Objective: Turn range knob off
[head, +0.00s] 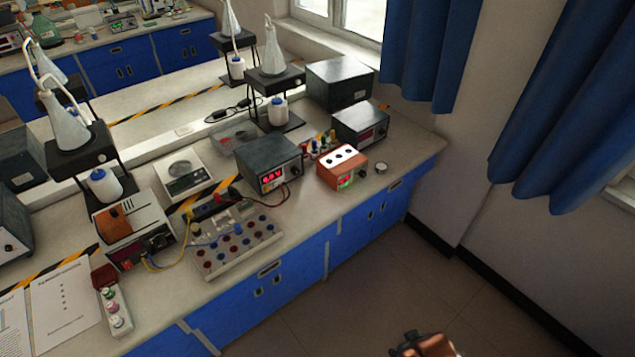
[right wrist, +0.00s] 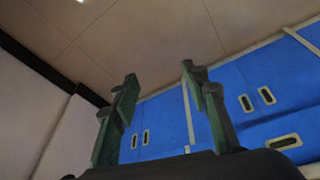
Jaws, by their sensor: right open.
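No knob is clearly marked as the range knob in these views. An orange box with a white top and a green display (head: 341,168) stands near the bench front; a small round knob-like piece (head: 381,168) shows just right of it. An orange-topped meter (head: 132,236) at the left also has small front controls, too small to read. My right gripper (head: 408,345) shows at the bottom edge of the head view, over the floor and well away from the bench. In the right wrist view its two fingers (right wrist: 158,75) are apart with nothing between them. My left gripper is not in view.
The bench (head: 418,150) holds a power supply with a red display (head: 268,162), a socket board (head: 238,240), a scale (head: 185,172) and flasks on stands. Blue cabinets (head: 290,272) line its front. The floor (head: 480,290) before them is clear; curtains hang at right.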

